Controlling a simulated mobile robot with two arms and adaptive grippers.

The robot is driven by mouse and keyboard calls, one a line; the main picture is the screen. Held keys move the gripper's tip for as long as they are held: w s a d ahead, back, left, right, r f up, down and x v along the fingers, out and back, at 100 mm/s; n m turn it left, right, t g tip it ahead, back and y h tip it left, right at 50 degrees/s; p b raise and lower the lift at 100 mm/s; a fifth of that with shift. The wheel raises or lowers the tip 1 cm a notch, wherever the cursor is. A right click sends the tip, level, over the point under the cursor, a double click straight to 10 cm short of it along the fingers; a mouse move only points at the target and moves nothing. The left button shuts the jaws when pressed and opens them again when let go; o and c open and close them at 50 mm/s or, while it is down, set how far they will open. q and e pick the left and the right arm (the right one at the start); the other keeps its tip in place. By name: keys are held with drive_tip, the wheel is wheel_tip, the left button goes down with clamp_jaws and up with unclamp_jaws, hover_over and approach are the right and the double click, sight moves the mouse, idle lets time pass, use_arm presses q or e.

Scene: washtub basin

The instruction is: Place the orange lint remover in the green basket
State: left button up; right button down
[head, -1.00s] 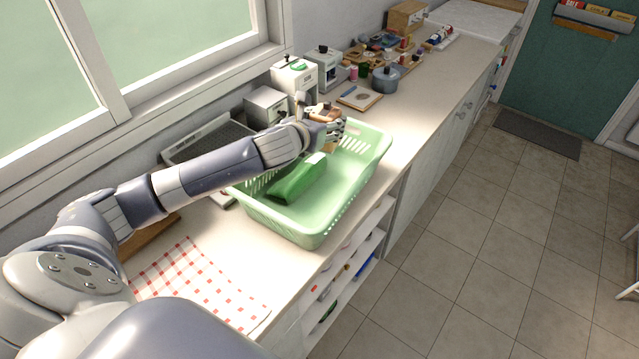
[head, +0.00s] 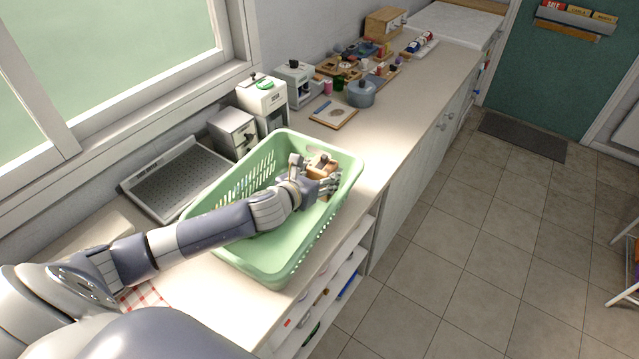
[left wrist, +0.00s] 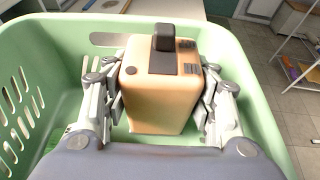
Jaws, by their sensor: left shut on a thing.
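The orange lint remover (left wrist: 158,100) is a boxy tan-orange body with a dark knob on top, seen large in the left wrist view. My left gripper (left wrist: 160,98) is shut on it, with a finger on each side. In the head view the left gripper (head: 318,184) and the lint remover (head: 322,166) are within the outline of the green basket (head: 268,262), toward its far end. The wrist view shows the basket's walls (left wrist: 58,48) around both. Whether the lint remover touches the basket floor cannot be told. My right gripper is out of view.
A grey drying tray (head: 178,176) and white appliances (head: 262,104) stand behind the basket by the window. A blue-grey pot (head: 361,93) and a small board (head: 333,112) lie beyond it. A checked cloth (head: 145,297) is partly under my arm. Open shelves are below the counter's front edge.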

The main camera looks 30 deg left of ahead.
use_arm(q)
wheel_tip(320, 180, down, 3)
drive_tip(key=shift+w+r, duration=0.1)
drive_tip(key=shift+f, duration=0.35)
drive_tip(key=o, duration=1.1)
drive_tip(key=shift+c, duration=0.2)
drive_tip(key=shift+s, duration=0.4)
drive_tip(key=b+v, duration=0.2)
drive_tip(key=v, duration=0.9)
drive_tip(key=shift+r, duration=0.35)
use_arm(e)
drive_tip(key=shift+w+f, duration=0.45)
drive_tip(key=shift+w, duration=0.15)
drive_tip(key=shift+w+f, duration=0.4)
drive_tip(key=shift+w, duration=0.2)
use_arm(q)
drive_tip(key=shift+s+r, duration=0.1)
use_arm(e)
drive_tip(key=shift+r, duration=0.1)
